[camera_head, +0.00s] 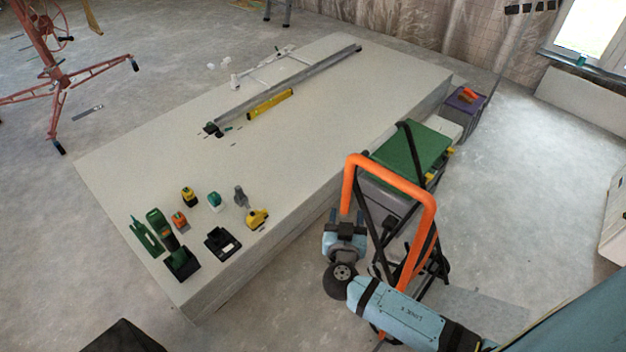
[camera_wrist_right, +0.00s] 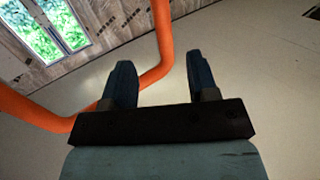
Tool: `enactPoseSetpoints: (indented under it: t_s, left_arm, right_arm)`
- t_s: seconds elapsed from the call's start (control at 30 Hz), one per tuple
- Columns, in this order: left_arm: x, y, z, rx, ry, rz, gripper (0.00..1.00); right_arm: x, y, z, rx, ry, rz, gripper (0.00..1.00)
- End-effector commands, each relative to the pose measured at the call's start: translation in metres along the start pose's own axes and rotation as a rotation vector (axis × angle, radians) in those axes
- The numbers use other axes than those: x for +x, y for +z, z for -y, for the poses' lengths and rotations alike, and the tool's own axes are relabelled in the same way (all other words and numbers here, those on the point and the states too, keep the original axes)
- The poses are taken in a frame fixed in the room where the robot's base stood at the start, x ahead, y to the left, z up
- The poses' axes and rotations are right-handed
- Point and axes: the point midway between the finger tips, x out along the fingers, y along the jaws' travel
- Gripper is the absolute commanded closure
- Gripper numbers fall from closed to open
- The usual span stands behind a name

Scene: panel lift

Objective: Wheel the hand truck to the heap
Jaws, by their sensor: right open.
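The hand truck (camera_head: 432,205) stands upright on the floor at the right of the board stack, its orange tube handle on top and dark frame below. My right gripper (camera_head: 345,226) is at the handle's left leg in the head view. In the right wrist view my right gripper (camera_wrist_right: 160,66) is open, with the orange handle (camera_wrist_right: 161,35) passing behind the left finger and showing in the gap; I cannot tell whether they touch. A low stack of pale boards (camera_head: 330,130) fills the middle; I cannot tell whether this is the heap. My left gripper is out of view.
A green-lidded box (camera_head: 418,148) stands just behind the hand truck, and a purple crate (camera_head: 463,103) beyond it. Several tools, a yellow level (camera_head: 270,103) and a ladder-like frame lie on the boards. A red panel lift (camera_head: 58,80) stands far left.

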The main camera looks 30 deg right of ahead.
Motion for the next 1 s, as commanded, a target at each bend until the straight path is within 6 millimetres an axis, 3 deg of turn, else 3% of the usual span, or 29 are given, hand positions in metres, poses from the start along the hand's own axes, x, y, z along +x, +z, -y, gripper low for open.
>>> enactPoseSetpoints:
  t_s: [0.27,0.7,1.0]
  left_arm:
    - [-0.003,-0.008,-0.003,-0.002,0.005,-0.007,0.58]
    - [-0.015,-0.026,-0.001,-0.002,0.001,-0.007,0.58]
    - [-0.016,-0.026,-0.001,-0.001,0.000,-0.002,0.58]
  right_arm:
    - [0.022,-0.009,0.000,0.024,0.012,-0.043,0.46]
    - [0.112,-0.013,-0.001,0.022,0.012,-0.040,0.46]
    - [0.139,-0.011,-0.001,0.024,0.011,-0.038,0.46]
